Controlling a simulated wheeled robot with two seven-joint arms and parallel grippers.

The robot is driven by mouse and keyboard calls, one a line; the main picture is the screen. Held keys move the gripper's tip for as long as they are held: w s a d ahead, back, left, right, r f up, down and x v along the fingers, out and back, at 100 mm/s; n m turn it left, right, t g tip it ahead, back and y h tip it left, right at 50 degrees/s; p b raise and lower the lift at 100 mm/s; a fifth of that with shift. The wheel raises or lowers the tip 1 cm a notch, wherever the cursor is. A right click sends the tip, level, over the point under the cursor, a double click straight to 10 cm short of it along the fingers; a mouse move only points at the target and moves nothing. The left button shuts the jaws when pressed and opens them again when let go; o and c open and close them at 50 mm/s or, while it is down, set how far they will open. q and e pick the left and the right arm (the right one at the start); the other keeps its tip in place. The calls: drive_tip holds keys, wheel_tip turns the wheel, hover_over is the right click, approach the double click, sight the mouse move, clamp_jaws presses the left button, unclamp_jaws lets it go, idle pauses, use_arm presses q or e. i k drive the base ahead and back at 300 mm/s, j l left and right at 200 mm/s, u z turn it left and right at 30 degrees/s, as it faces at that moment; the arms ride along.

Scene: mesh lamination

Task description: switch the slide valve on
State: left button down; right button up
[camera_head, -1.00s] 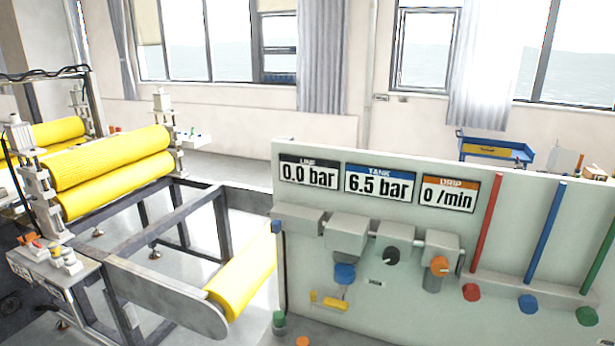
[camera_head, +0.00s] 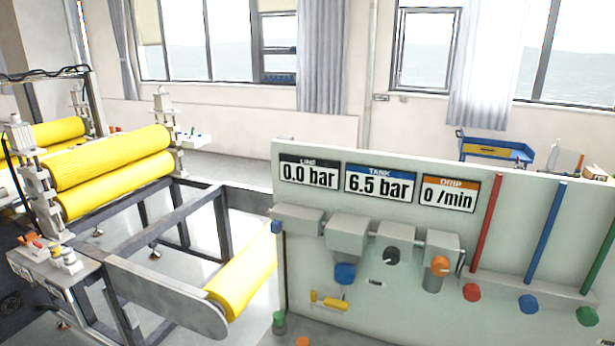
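A pale green panel (camera_head: 410,300) carries a row of grey valve units. The leftmost grey block (camera_head: 298,219) has a small blue end piece (camera_head: 276,227) at its left side. Next to it is a grey unit (camera_head: 346,236) with a blue cup (camera_head: 345,273) under it. Further right are a unit with a black knob (camera_head: 392,256) and one with an orange knob (camera_head: 440,264). A yellow lever (camera_head: 330,302) sits low on the panel. No label marks the slide valve; I cannot tell its position. Neither gripper is in view.
The line display (camera_head: 309,173) reads 0.0 bar, the tank display (camera_head: 380,184) 6.5 bar, the drip display (camera_head: 449,194) 0 /min. Red (camera_head: 485,222), blue (camera_head: 545,234) and green (camera_head: 600,250) rods stand at right. A laminating machine with yellow rollers (camera_head: 110,160) stands left.

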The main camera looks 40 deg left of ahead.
sight(275, 226)
drive_tip(key=u, duration=1.3)
